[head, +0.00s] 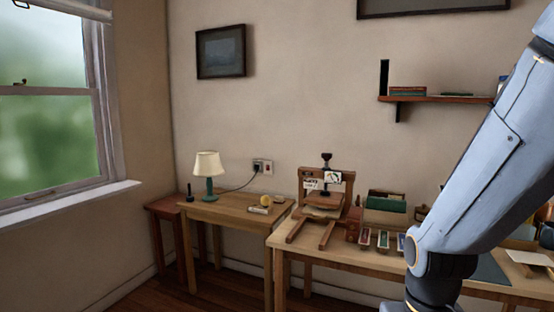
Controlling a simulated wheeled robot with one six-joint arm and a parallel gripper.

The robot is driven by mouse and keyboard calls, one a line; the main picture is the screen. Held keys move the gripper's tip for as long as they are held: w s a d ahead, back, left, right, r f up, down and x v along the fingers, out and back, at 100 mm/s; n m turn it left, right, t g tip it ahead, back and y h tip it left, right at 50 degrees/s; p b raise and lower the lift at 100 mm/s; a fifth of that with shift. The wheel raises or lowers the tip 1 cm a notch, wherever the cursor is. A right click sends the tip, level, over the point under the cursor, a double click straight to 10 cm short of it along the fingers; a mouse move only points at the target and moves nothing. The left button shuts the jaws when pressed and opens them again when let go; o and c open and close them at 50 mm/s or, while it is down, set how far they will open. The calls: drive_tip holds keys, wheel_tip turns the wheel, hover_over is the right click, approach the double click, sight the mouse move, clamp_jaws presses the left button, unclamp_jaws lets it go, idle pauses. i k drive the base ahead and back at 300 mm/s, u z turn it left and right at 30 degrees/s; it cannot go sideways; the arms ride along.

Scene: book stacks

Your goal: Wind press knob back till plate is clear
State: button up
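The press (348,187) stands on the wooden table towards its left end, a wooden frame with two rails reaching to the front. Its dark knob (326,156) sits on top of a screw above the crossbeam. Small white labels show on the crossbeam. A flat wooden plate (323,201) lies low inside the frame. The press is too small here to tell whether the plate touches what is under it. My arm crosses the right side of the view, and my gripper is out of view.
The press's table (390,258) also bears a green box (386,219) and several small coloured items right of the press. A side table (225,212) with a lamp (208,165) stands left. A shelf (440,100) hangs above. My arm hides part of the table's right side.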

sight(325, 156)
drive_tip(key=u, duration=0.9)
drive_tip(key=i, duration=1.55)
drive_tip(key=z, duration=1.1)
drive_tip(key=i, duration=0.8)
drive_tip(key=z, duration=0.85)
